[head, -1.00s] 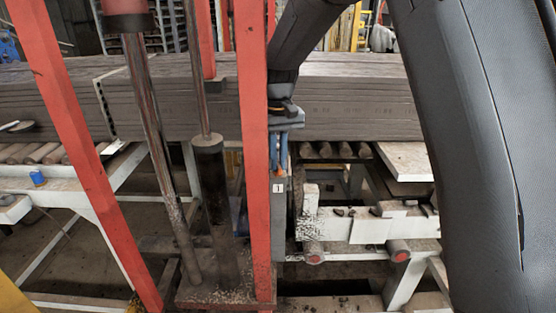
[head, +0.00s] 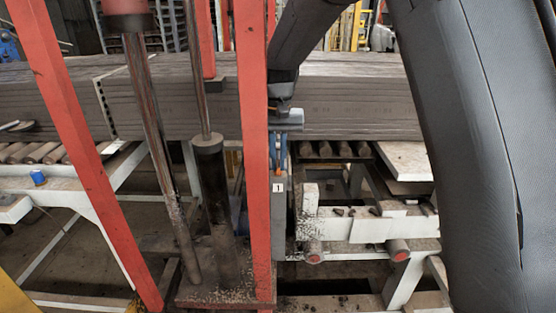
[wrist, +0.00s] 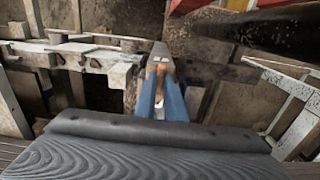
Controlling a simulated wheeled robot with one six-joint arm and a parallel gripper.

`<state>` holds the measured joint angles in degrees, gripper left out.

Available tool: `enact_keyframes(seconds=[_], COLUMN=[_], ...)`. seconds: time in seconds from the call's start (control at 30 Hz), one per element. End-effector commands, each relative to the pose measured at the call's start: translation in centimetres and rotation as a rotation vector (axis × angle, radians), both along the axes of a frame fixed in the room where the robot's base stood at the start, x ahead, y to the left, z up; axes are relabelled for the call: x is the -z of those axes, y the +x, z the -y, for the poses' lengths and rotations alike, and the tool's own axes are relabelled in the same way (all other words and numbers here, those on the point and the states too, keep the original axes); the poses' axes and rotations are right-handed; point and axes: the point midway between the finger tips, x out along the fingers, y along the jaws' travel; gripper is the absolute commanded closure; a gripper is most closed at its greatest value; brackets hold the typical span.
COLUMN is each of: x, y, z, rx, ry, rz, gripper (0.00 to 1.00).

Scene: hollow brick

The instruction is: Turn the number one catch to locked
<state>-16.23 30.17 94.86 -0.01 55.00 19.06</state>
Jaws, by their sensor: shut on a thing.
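The number one catch is a narrow grey upright housing (head: 279,215) with a white "1" label (head: 278,188), just right of the red post in the head view. Its grey top (wrist: 161,54) with small pale marks shows in the wrist view. An orange-brown part (wrist: 152,78), seemingly its lever, lies between my blue fingertips there. My gripper (wrist: 160,92) is shut on this orange part. In the head view, my gripper (head: 283,158) points down at the housing's top, partly behind the red post. I cannot tell from the lever whether the catch is locked.
A red post (head: 257,150) stands close left of my gripper, with a dark cylinder (head: 215,195) beyond it. A white frame (head: 365,228) with round red-ended bars is at the right. A long stack of grey boards (head: 350,105) runs behind.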

Motion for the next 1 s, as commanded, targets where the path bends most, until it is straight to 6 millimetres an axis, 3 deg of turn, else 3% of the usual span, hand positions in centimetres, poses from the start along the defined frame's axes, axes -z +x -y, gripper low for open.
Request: enact_keyframes(seconds=[0.03, 0.13, 0.47, 1.0], x=[-0.2, -0.2, -0.3, -7.4], y=[0.1, 0.1, 0.1, 0.1], z=[0.0, 0.0, 0.0, -0.1], rx=[0.001, 0.001, 0.0, 0.0], ry=[0.002, 0.002, 0.001, 0.002], rz=[0.004, 0.004, 0.003, 0.004], gripper=[0.86, 0.72, 0.72, 0.72])
